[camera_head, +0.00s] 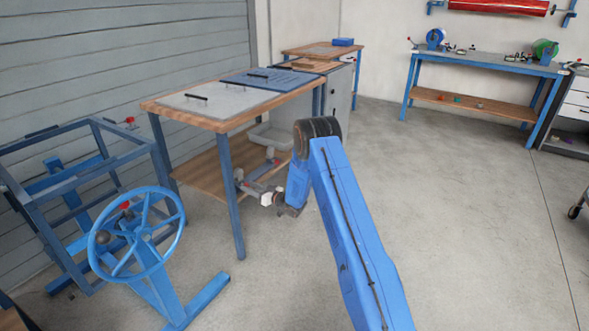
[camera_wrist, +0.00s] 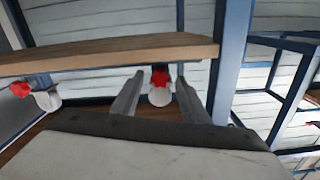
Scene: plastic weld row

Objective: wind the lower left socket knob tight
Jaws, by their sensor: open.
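In the wrist view a red knob (camera_wrist: 159,77) on a rounded white body (camera_wrist: 160,97) shows between the two fingers of my gripper (camera_wrist: 160,75). The fingers are apart, with a gap visible on both sides of the knob. I cannot tell how far beyond the fingertips it is. A second red knob (camera_wrist: 20,89) with a white body (camera_wrist: 47,100) shows at the left edge of the wrist view. I cannot tell which is the lower left one.
The wood-topped workbench (camera_head: 225,121) has a lower shelf (camera_head: 200,172) and a grey bin (camera_head: 262,137). A blue handwheel (camera_head: 181,225) and a steel frame (camera_head: 50,195) stand at the left. The floor right of my arm is clear.

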